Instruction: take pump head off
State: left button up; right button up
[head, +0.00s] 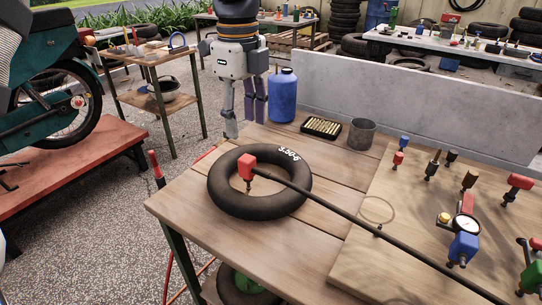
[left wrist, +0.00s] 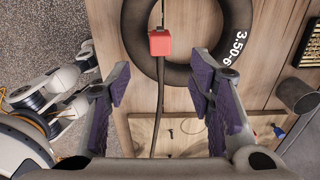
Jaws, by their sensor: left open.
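The red pump head (head: 246,167) sits at the end of a black hose (head: 345,217), on the valve stem inside the ring of a black inner tube (head: 230,204). The tube lies flat on the wooden workbench. In the left wrist view the pump head (left wrist: 160,43) is ahead of the fingers, and the hose runs from it down between them in the picture. My left gripper (head: 245,115) hangs fingers down in the air, apart from the pump head. My right gripper is not in view.
A blue bottle (head: 283,95), a black tray of small brass parts (head: 321,128) and a grey cup (head: 361,134) stand at the bench's back. A wooden board (head: 400,245) at right holds gauges and fittings. Bare wood lies left and front of the tube.

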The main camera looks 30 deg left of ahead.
aim_at(249, 159)
pick_arm(q)
jog(key=f, duration=0.9)
jog(key=shift+d+f, duration=0.3)
jog(key=shift+f, duration=0.5)
grip_shut()
